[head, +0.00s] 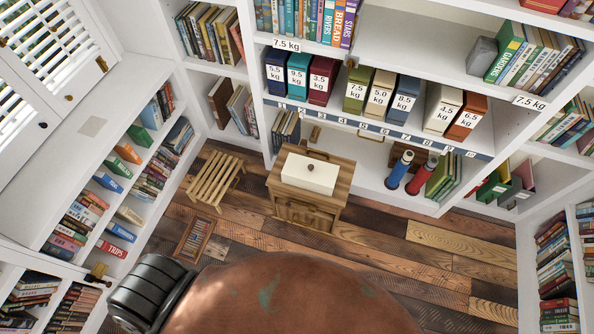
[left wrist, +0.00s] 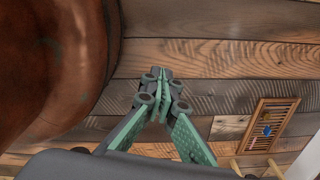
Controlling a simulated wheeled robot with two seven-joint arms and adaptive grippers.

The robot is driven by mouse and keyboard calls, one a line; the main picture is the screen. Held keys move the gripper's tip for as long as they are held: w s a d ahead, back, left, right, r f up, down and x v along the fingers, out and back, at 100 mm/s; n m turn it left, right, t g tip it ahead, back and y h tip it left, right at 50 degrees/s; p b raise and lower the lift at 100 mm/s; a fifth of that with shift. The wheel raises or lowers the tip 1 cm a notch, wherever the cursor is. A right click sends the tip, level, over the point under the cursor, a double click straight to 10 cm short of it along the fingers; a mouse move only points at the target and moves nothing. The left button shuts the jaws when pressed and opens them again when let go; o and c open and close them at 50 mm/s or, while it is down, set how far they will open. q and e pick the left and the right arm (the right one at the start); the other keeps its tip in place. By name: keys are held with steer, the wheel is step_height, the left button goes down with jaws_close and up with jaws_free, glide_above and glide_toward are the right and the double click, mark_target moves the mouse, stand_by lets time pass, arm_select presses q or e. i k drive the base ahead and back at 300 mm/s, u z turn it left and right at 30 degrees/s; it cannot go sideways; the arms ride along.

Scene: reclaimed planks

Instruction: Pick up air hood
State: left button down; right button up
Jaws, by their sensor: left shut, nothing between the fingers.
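I cannot make out anything in these views that I can surely name as an air hood. A pale white box with a small dark knob (head: 309,172) sits on top of a small wooden cabinet (head: 335,207) at the centre of the head view. My left gripper (left wrist: 162,80) shows in the left wrist view, its green fingers together and empty above the plank floor. In the head view its fingers do not show. My right gripper is in neither view.
A slatted wooden stool (head: 214,181) stands left of the cabinet. A wood-framed grille (head: 195,239) lies on the floor; it also shows in the wrist view (left wrist: 267,124). Shelves hold books and weight-labelled boxes (head: 408,98). Red and blue cylinders (head: 399,170) stand low. Floor is clear at right.

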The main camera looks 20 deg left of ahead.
mark_target(309, 173)
steer(key=u, duration=0.45)
steer(key=i, duration=0.45)
steer(key=u, duration=0.3)
